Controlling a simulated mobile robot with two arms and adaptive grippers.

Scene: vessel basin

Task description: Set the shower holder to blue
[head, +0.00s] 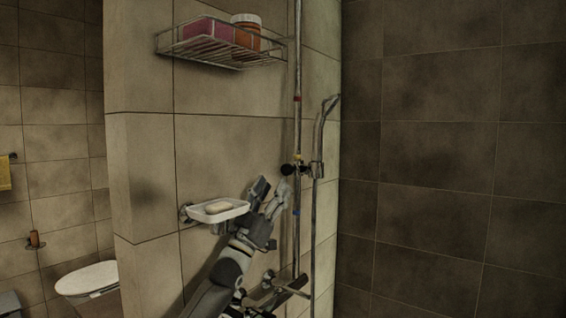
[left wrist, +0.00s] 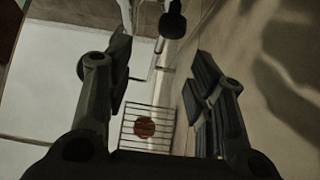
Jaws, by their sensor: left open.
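The shower holder (head: 300,169) is clamped on the vertical rail (head: 297,60), just below a yellow mark (head: 297,157). Its black knob (head: 287,169) points left, and the hand shower (head: 325,112) hangs in it. A red mark (head: 297,98) is higher on the rail, and a blue mark (head: 296,211) is lower. My left gripper (head: 271,192) is open and empty, just below and left of the knob. In the left wrist view the knob (left wrist: 172,24) shows ahead, beyond the open fingers (left wrist: 158,85). My right gripper is not in view.
A soap dish (head: 214,211) with soap is on the wall close beside my left gripper. A wire basket (head: 215,53) with a pink box and an orange jar hangs above. The dark tiled wall at the right is bare. A toilet (head: 87,280) stands at far left.

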